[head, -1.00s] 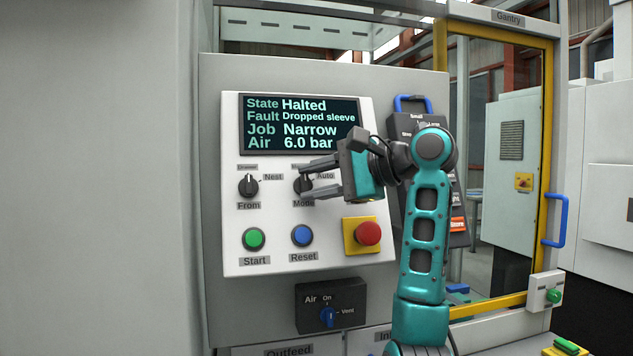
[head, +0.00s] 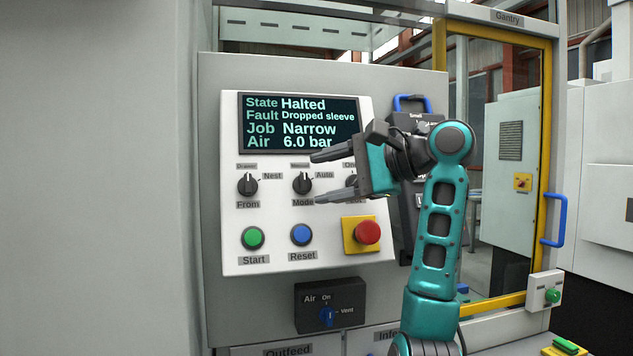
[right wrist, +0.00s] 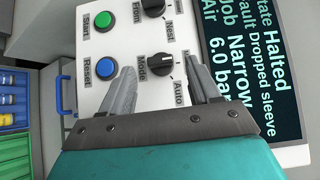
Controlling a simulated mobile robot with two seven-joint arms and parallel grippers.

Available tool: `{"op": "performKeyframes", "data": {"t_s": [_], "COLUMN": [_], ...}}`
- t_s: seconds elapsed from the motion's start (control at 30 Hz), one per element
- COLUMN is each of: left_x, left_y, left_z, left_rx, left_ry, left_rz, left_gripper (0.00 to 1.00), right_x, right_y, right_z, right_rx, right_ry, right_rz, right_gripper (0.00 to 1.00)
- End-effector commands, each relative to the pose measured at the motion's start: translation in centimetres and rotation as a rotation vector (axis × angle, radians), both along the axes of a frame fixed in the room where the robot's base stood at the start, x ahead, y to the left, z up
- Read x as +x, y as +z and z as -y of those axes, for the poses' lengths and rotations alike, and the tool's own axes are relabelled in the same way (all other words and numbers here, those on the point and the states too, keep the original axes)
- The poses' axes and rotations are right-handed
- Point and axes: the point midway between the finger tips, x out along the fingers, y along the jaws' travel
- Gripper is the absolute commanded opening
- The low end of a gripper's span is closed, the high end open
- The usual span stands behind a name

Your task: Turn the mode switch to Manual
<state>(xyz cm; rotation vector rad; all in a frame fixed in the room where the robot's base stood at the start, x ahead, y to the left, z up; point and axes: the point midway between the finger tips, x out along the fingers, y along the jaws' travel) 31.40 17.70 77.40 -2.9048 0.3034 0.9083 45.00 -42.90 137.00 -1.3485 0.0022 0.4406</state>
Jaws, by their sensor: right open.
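The mode switch (head: 302,184) is a black knob on the white control panel, above the label Mode. Its grip stands upright, toward a small blurred label above it, not toward Auto at its upper right. It also shows in the right wrist view (right wrist: 165,65), between the fingers in the picture, with its grip lying sideways along the Mode label's direction. My right gripper (head: 315,178) is open and empty, its fingertips just right of the knob, one higher and one lower. They look clear of the knob. My left gripper is out of view.
The From switch (head: 247,185) is at the left. The green Start button (head: 254,238), blue Reset button (head: 302,235) and red emergency stop (head: 367,233) sit below. The screen (head: 300,122) reads Halted, Dropped sleeve. A dark pendant (head: 408,220) hangs behind my arm.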

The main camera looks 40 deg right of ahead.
Motion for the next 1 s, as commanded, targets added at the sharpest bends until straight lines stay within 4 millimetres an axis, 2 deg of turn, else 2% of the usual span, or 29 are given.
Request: {"op": "performKeyframes", "data": {"t_s": [0.2, 0.43, 0.63, 1.0], "left_x": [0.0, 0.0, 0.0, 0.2], "left_y": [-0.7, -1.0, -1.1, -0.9], "left_z": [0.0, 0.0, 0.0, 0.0], "left_rx": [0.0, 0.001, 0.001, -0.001], "left_ry": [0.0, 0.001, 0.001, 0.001], "left_rz": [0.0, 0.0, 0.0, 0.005], "left_gripper": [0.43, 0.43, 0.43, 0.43], "right_x": [-4.9, -8.0, -9.2, -9.3], "right_y": [1.3, 2.1, 2.5, 2.6], "right_z": [1.7, 2.8, 3.1, 3.1], "right_rx": [-0.002, -0.003, -0.001, 0.0], "right_ry": [-0.006, -0.005, -0.002, 0.0], "right_rz": [0.004, -0.001, 0.0, 0.0], "right_gripper": [0.62, 0.62, 0.62, 0.62]}}
